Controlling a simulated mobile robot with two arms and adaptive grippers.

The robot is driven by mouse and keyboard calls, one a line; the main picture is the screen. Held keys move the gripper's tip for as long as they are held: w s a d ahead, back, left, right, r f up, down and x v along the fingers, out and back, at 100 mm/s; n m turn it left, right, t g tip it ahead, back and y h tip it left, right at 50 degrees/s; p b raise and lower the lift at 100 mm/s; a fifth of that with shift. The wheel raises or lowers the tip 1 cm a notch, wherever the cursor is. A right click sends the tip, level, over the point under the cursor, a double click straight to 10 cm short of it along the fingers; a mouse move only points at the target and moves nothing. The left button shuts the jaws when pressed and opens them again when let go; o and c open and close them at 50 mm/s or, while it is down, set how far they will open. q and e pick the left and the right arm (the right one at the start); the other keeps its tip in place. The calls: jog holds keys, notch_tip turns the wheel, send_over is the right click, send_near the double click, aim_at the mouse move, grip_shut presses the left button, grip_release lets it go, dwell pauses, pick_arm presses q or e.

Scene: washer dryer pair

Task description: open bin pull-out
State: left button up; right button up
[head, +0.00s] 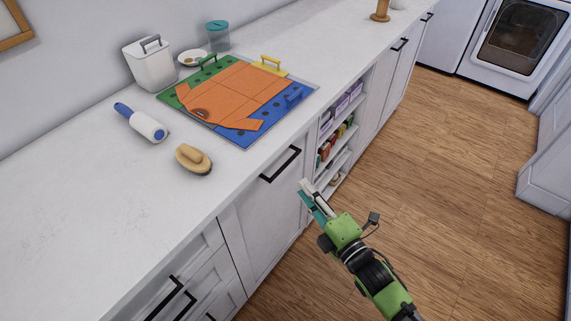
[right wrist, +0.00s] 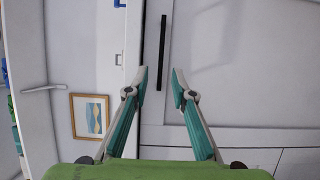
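A tall white cabinet front (head: 258,218) under the counter, which looks like the bin pull-out, is closed flush with its neighbours. Its black bar handle (head: 281,165) sits near the top edge. The handle also shows in the right wrist view (right wrist: 162,50), running up between and beyond the fingertips. My right gripper (head: 310,195) is in front of this cabinet, to the right of and below the handle in the head view. Its fingers (right wrist: 160,78) are apart with nothing between them, and they appear clear of the handle. Any bin inside is hidden. My left gripper is not in view.
Open shelves (head: 338,135) with small boxes stand just right of the cabinet. Drawers (head: 195,275) with black handles are at left. The countertop (head: 90,200) holds a lint roller (head: 140,122), a brush (head: 193,159) and a folding board with an orange shirt (head: 235,90). The wooden floor (head: 450,190) is clear.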

aim_at(286, 167)
jog(key=x, duration=1.1)
jog(key=shift+w+d+f, duration=0.1)
jog(key=shift+d, duration=0.05)
grip_shut()
